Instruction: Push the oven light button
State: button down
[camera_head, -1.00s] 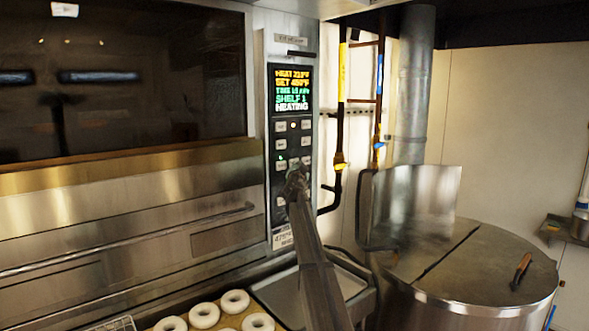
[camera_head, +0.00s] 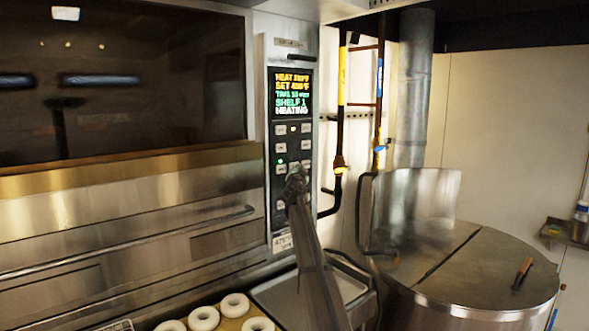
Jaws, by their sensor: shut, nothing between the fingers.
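The oven control panel (camera_head: 283,228) is a tall dark strip on the steel oven front, right of the dark oven window. Its lit display (camera_head: 291,93) reads "SHELF 1" and "HEATING" among other lines. Below it are rows of small pale buttons (camera_head: 281,147), with a small green light beside the left column. I cannot read the button labels, so I cannot tell which is the light button. My gripper (camera_head: 297,178) is shut and empty in front of the lower buttons and hides some of them. I cannot tell whether it touches the panel.
White bagels (camera_head: 235,305) lie on a board at the bottom, beside a steel tray (camera_head: 275,293). A large round kettle (camera_head: 480,275) with a raised lid half stands at the right. Pipes (camera_head: 341,110) run up right of the panel.

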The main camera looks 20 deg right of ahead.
jog(key=shift+w+a+b, duration=0.25)
jog(key=shift+w+b, duration=0.45)
jog(key=shift+b, duration=0.6)
dwell(0.8)
jog(key=shift+s, duration=0.15)
jog(key=shift+s+d+b, duration=0.25)
jog(key=shift+s+b, duration=0.15)
jog(key=shift+s, duration=0.1)
jog(key=s+d, duration=0.1)
jog(key=s, duration=0.4)
jog(key=shift+s+d+b, duration=0.35)
jog(key=shift+s+d, duration=0.05)
dwell(0.5)
